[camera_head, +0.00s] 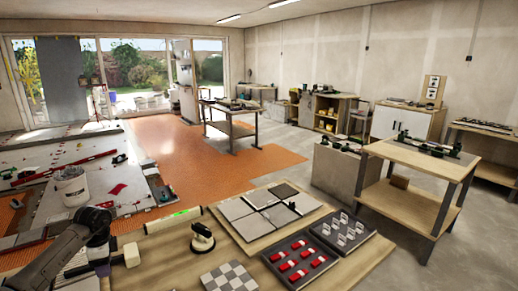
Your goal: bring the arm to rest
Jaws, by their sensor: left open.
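The gripper is open, small and dark in the picture. I see nothing held in it. A pale block (131,255) lies just to its right, and I cannot tell whether they touch. My right gripper is not in view.
The bench carries a suction lifter (202,238), a pale tube (173,221), grey tiles (236,209), a tray with red pieces (300,262), a tray with clear pieces (342,232) and a checkered tile (229,277). A white bucket (71,187) stands beyond the arm.

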